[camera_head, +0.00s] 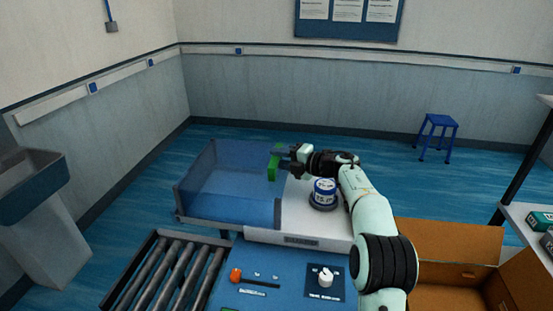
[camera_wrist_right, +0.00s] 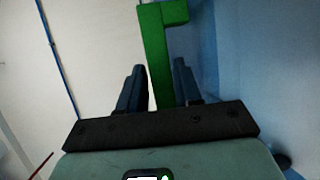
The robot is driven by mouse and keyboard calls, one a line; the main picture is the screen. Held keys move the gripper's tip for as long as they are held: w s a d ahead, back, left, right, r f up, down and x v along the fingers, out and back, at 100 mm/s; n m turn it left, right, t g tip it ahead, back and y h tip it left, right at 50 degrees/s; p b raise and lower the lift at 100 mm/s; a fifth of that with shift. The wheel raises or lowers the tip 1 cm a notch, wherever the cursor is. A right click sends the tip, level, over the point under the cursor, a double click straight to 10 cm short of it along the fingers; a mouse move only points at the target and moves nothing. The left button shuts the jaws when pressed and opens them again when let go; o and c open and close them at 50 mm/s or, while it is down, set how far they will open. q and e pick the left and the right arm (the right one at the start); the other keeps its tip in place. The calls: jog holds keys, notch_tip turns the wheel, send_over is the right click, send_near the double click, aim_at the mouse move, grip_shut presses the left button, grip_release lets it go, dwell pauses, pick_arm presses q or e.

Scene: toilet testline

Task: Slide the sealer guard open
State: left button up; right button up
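The sealer guard (camera_head: 225,195) is a translucent blue box-shaped cover over the left part of the white sealer (camera_head: 310,222). Its green handle (camera_head: 272,168) stands at the guard's right side. My right gripper (camera_head: 279,156) is at the handle, reaching in from the right. In the right wrist view, the green handle (camera_wrist_right: 159,65) rises between the two dark fingers (camera_wrist_right: 158,85), very close to both. The fingers are apart, but whether they press on the handle cannot be told. My left gripper is out of view.
A blue-and-white jar (camera_head: 325,190) stands on the sealer under my right arm. A roller conveyor (camera_head: 165,275) is at front left, next to a blue work surface with small items. An open cardboard box (camera_head: 440,240) is at right. A blue stool (camera_head: 437,122) stands far behind.

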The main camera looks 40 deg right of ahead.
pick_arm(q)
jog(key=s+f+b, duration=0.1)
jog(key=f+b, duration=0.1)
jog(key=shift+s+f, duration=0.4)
pick_arm(e)
jog(key=v, duration=1.2)
jog(key=shift+s+a+f, duration=0.1)
jog(key=shift+s, duration=0.05)
